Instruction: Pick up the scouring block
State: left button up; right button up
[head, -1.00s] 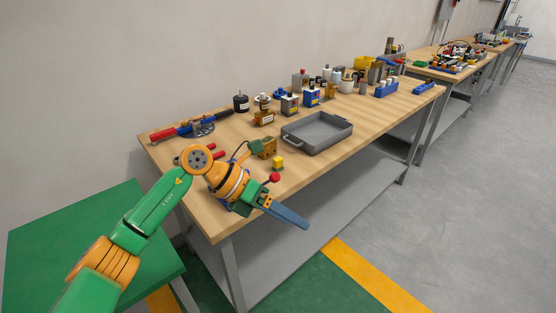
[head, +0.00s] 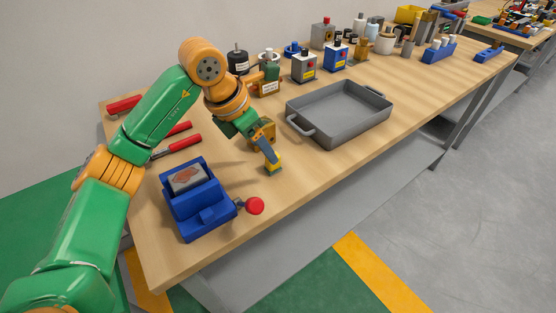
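Only one blue-grey finger shows clearly, so I cannot tell whether the fingers are apart or touch the block. My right gripper is not in view.
A grey tray (head: 357,136) with handles stands right of the block. A blue vise-like fixture (head: 205,217) with a red knob (head: 255,206) stands at the near left. Red-handled tools (head: 178,147) lie behind it. Bottles and boxes line the back.

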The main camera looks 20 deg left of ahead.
pick_arm(q)
jog(key=shift+w+d+f+p, duration=0.15)
jog(key=shift+f+p, duration=0.15)
jog(key=shift+f, duration=0.15)
jog(key=p+x, duration=0.1)
jog(key=x, duration=0.4)
jog(key=shift+w+d+f+p, duration=0.15)
jog(key=shift+w+f+p, duration=0.1)
jog(key=shift+p, duration=0.1)
grip_shut()
